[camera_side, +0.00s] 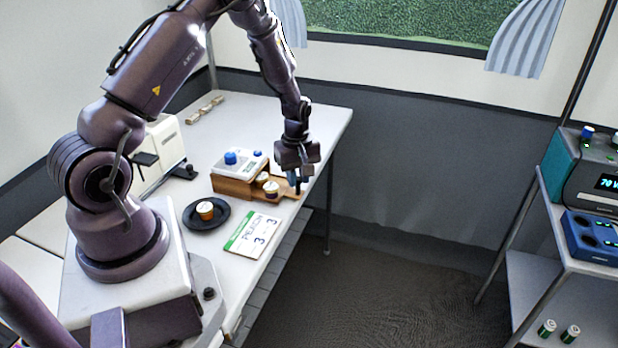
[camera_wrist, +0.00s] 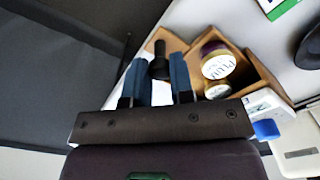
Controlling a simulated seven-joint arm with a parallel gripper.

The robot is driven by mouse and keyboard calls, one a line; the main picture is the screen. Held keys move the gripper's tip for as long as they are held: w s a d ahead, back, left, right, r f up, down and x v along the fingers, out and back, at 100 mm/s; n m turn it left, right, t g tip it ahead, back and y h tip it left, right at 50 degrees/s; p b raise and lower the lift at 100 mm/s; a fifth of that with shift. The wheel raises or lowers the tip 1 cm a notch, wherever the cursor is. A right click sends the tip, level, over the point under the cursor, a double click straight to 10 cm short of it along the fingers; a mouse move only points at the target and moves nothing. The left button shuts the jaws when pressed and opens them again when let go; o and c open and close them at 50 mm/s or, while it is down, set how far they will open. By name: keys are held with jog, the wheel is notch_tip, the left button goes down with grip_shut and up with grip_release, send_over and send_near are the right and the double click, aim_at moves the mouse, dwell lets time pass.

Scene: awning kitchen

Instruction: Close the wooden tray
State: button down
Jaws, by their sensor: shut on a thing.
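The wooden tray (camera_side: 284,191) juts out like a drawer from a wooden box (camera_side: 232,187) on the white table. It holds small labelled jars (camera_side: 271,187). In the wrist view the tray (camera_wrist: 248,88) shows one jar marked PLUM (camera_wrist: 217,64) and another partly hidden by my gripper. A dark knob (camera_wrist: 160,62) stands at the tray's outer end. My gripper (camera_side: 297,184) points down there, with its two blue fingers (camera_wrist: 158,72) shut on the knob, one on each side. The gripper hides part of the tray end in the side view.
A device with a blue knob (camera_side: 230,158) sits on top of the wooden box. The table's right edge is close to my gripper, with open floor beyond.

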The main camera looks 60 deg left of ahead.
jog(key=shift+s+a, duration=0.65)
jog(key=shift+a, duration=0.05)
jog(key=c, duration=1)
grip_release()
jog(key=shift+r, duration=0.1)
notch_tip(320, 180, up, 13)
jog(key=shift+f, duration=0.1)
